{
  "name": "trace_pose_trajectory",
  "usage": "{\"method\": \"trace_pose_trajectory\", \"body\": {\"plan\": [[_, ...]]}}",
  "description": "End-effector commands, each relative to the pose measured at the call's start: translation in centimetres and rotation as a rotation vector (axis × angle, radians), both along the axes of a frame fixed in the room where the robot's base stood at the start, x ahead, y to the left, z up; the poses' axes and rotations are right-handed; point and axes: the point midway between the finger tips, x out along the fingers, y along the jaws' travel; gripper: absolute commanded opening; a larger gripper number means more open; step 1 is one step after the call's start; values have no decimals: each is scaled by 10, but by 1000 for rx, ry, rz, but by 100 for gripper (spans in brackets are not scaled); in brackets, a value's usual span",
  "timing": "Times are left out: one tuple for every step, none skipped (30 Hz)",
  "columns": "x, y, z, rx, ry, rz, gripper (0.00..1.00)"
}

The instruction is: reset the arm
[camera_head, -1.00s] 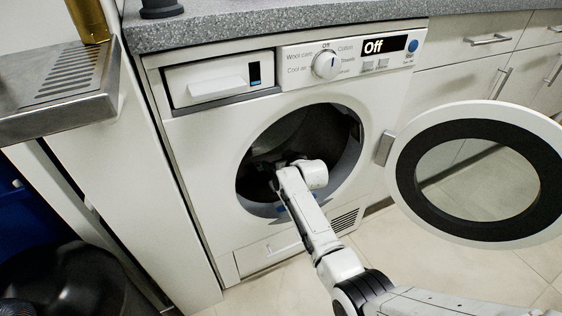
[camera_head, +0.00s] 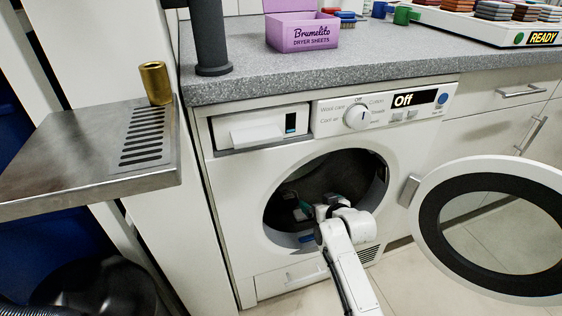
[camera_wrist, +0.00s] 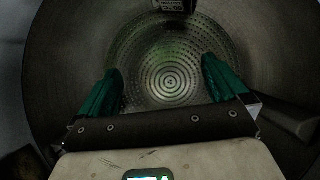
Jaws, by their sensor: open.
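My gripper (camera_head: 303,211) is inside the round opening of the white dryer (camera_head: 235,185), small and dark in the head view. In the wrist view my gripper (camera_wrist: 161,70) shows its two green fingers spread wide apart, with nothing between them. Beyond the fingers is the perforated back of the metal drum (camera_wrist: 172,82), which looks empty in the part I can see. My white arm reaches in from below. The dryer's round door (camera_head: 436,215) stands open to the right, apart from the arm. The display reads Off.
The opening's rim surrounds my gripper closely. A steel shelf (camera_head: 75,160) with a brass cylinder (camera_head: 155,82) juts out at left. The grey counter (camera_head: 350,68) above holds a purple dryer sheets box (camera_head: 303,33), a dark post (camera_head: 208,38) and a tray marked READY (camera_head: 470,30).

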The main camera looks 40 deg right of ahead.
Motion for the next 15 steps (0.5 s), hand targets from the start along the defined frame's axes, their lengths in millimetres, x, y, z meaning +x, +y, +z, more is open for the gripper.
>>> {"method": "trace_pose_trajectory", "body": {"plan": [[0,0,0,0,0,0,100],[0,0,0,0,0,0,100],[0,0,0,0,0,0,100],[0,0,0,0,0,0,100],[0,0,0,0,0,0,100],[0,0,0,0,0,0,100],[-1,1,-1,1,2,1,100],[-4,4,-3,4,14,6,100],[-10,11,-7,9,36,15,100],[-17,18,-12,16,60,23,100],[-26,26,-17,23,88,34,100],[-40,39,-24,35,135,52,100],[-52,50,-30,44,177,66,100],[-67,61,-35,55,222,80,100],[-89,76,-42,68,286,100,100]]}}
